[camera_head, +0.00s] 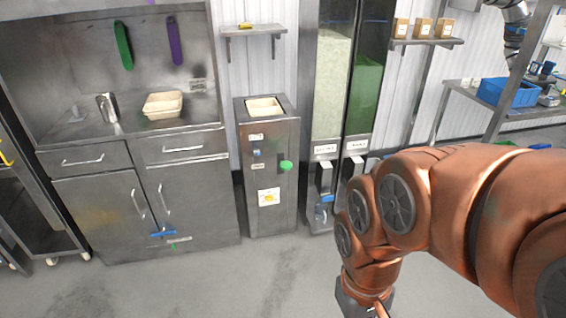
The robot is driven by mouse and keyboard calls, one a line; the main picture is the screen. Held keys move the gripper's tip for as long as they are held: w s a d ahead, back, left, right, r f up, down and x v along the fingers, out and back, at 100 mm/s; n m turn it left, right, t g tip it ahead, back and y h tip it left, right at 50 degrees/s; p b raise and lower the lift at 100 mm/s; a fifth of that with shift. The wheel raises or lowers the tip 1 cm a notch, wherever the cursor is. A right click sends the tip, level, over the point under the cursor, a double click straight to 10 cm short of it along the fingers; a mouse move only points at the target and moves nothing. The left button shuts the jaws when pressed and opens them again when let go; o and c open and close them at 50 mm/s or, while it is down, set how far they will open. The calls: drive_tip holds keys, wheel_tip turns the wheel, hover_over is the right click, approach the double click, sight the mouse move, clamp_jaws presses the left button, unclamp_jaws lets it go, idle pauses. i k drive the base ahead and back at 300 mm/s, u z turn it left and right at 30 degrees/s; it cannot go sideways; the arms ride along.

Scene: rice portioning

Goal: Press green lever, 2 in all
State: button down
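A green knob-like lever end (286,166) sticks out from the front of a narrow steel machine (268,200) left of centre. A pale tray (264,107) sits in the top of that machine. My orange-brown arm reaches in from the right. My gripper (366,305) is at the bottom edge, partly cut off, in front of and to the right of the machine. It is well apart from the green lever. Its fingers are too little in view to tell whether they are open or shut.
Two tall dispensers stand right of the machine, one with pale grain (331,85), one with green grain (365,95). A blue handle (327,199) is low on the left one. A steel counter (110,135) holds stacked pale trays (163,105) and a metal cup (107,108). The floor (240,285) in front is clear.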

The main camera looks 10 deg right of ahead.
sight(285, 165)
drive_tip(key=u, duration=0.4)
drive_tip(key=i, duration=1.65)
drive_tip(key=u, duration=0.25)
